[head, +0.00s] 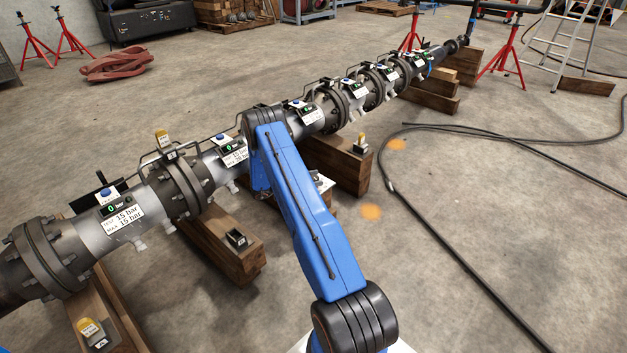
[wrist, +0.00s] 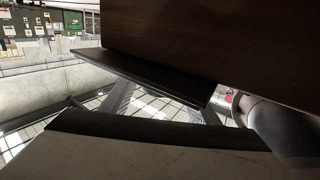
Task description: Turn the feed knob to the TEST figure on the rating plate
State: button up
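A grey flanged pipe spool (head: 215,172) runs from lower left to upper right in the head view. On its nearest section sits a rating plate (head: 124,219) reading TEST 15 bar, MAX 15 bar. Above it is a dark display (head: 113,208) with a green 0 bar, and a blue knob (head: 106,192) on a white plate. A second rating plate (head: 235,155) sits farther along, partly behind my blue arm, its figures too small to read surely. Similar plates, displays and blue knobs repeat up the pipe.
Timber blocks (head: 232,247) support the pipe. Black hose (head: 430,221) lies on the floor at right. Red stands and a ladder (head: 571,38) are at the back. A dark wooden surface (wrist: 220,35) fills much of the wrist view.

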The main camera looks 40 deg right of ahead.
jog(key=shift+v, duration=3.75)
jog(key=shift+f, duration=0.1)
jog(key=shift+s+a, duration=0.1)
